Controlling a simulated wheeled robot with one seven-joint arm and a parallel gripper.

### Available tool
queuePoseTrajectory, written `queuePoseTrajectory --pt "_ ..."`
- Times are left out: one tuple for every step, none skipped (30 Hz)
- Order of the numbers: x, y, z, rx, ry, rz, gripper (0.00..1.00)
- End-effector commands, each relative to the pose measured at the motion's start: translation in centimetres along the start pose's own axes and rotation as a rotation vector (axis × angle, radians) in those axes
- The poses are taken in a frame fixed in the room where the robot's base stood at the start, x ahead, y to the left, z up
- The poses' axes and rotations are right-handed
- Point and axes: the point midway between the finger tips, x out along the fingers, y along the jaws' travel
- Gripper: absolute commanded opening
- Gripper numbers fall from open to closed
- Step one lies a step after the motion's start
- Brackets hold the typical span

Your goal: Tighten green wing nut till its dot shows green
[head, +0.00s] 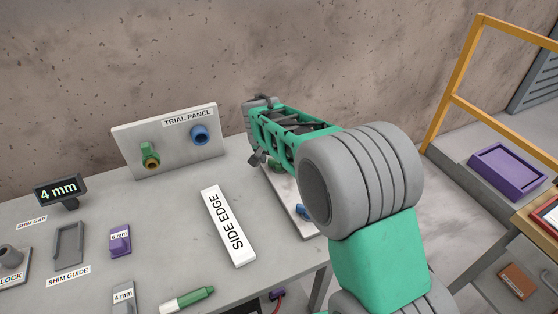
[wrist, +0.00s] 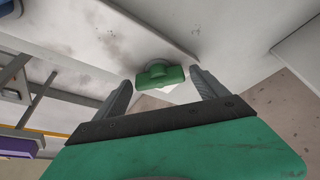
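A green wing nut (wrist: 158,75) shows in the wrist view, standing on a pale surface ahead of my gripper. My gripper (wrist: 161,78) is open, with one finger to each side of the nut and visible gaps between; I cannot tell whether the nut is within finger depth. A blue part (head: 303,211) sits on the same plate (head: 291,201). I see no status dot.
A trial panel (head: 122,144) at the back carries a green fitting (head: 149,155) and a blue one (head: 199,135). A white SIDE EDGE block (head: 228,227), a shim guide (head: 68,243), purple shim (head: 120,240) and green marker (head: 187,300) lie on the bench. A yellow rail (head: 452,88) stands right.

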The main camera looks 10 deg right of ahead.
Motion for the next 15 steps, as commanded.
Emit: queuePoseTrajectory --pt "0.0 0.0 0.0 0.000 0.000 0.000 0.88" --pt "0.0 0.0 0.0 0.000 0.000 0.000 0.89" --pt "0.0 0.0 0.0 0.000 0.000 0.000 0.89" --pt "0.0 0.0 0.0 0.000 0.000 0.000 0.89" --pt "0.0 0.0 0.0 0.000 0.000 0.000 0.89" --pt "0.0 0.0 0.0 0.000 0.000 0.000 0.89" --pt "0.0 0.0 0.0 0.000 0.000 0.000 0.89" --pt "0.0 0.0 0.0 0.000 0.001 0.000 0.89" --pt "-0.1 0.0 0.0 0.000 0.001 0.000 0.89" --pt "-0.3 0.0 -0.1 0.000 0.001 -0.001 0.89" --pt "-0.6 0.0 -0.1 0.000 0.002 -0.001 0.89" --pt "-1.2 -0.1 -0.1 0.000 0.003 -0.002 0.89" --pt "-1.7 -0.1 -0.1 0.001 0.004 -0.003 0.89" --pt "-2.2 -0.1 -0.1 0.001 0.004 -0.002 0.89" --pt "-3.1 -0.1 -0.1 0.000 0.004 -0.003 0.89"
